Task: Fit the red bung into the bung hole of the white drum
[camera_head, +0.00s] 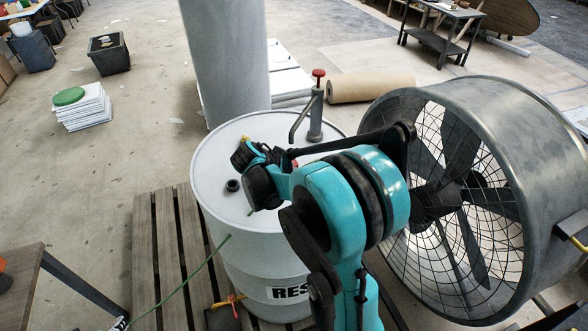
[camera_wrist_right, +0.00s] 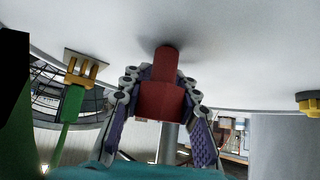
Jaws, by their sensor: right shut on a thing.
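The white drum (camera_head: 222,143) stands upright on a wooden pallet. A small dark round fitting (camera_head: 233,185) on the left of its lid looks like the bung hole; I cannot tell if it is open. My right gripper (camera_wrist_right: 160,90) is shut on the red bung (camera_wrist_right: 158,101), with the bung's narrow end towards a white surface that looks like the lid. I cannot tell whether it touches. The hole does not show in the right wrist view. In the head view my right wrist is over the lid and mostly hides the gripper. My left gripper is not clearly in view.
A hand pump with a red knob (camera_head: 318,74) stands on the far part of the lid. A big fan (camera_head: 475,190) stands close at the right. A green cable (camera_head: 190,272) runs from the drum to the lower left. The pallet (camera_head: 167,235) extends left.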

